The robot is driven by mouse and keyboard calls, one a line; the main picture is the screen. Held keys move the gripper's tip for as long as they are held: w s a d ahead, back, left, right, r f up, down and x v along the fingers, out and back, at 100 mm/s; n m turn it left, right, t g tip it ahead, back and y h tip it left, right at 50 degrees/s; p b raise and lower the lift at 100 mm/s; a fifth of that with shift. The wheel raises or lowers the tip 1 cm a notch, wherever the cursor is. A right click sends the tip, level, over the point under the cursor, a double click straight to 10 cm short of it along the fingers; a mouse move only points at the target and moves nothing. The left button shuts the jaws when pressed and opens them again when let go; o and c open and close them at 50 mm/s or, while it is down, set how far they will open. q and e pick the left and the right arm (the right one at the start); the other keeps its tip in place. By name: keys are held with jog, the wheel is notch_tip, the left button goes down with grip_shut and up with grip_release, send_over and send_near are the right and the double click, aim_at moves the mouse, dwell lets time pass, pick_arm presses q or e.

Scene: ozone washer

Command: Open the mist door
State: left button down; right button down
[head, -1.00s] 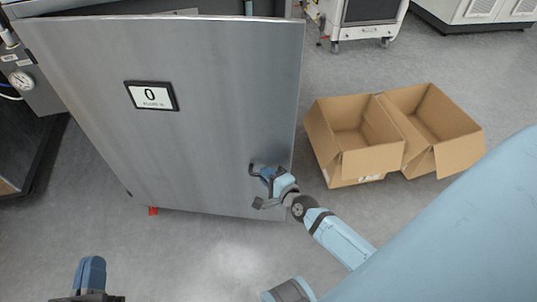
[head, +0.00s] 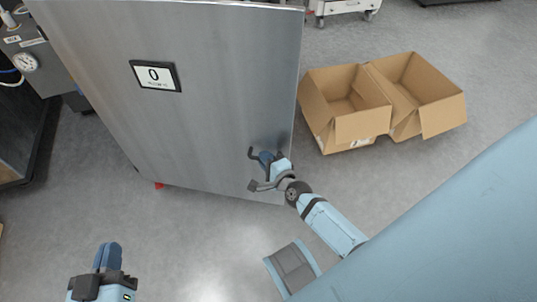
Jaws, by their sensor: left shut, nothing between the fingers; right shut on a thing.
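The mist door (head: 215,100) is a large grey metal panel with a small display (head: 155,76) reading 0. It stands swung out, and floor shows below its lower edge. A dark handle (head: 252,154) sits low near its right edge. My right gripper (head: 265,160) is at that handle and shut on it; the wrist partly hides the grip. My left gripper (head: 108,256) is shut and empty at the lower left, apart from the door and over the floor.
Two open cardboard boxes, a left one (head: 345,110) and a right one (head: 418,92), stand on the floor right of the door. A machine with a pressure gauge (head: 26,62) is at the far left. The floor (head: 190,235) in front of the door is clear.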

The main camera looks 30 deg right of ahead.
pick_arm(q)
jog(key=shift+s+a+f, duration=0.25)
jog(key=shift+s+f, duration=0.05)
jog(key=shift+s, duration=0.05)
pick_arm(e)
jog(key=shift+s+a, duration=0.25)
pick_arm(q)
jog(key=shift+w+r, duration=0.15)
jog(key=shift+w+r, duration=0.1)
pick_arm(e)
jog(key=c, duration=1.4)
grip_release()
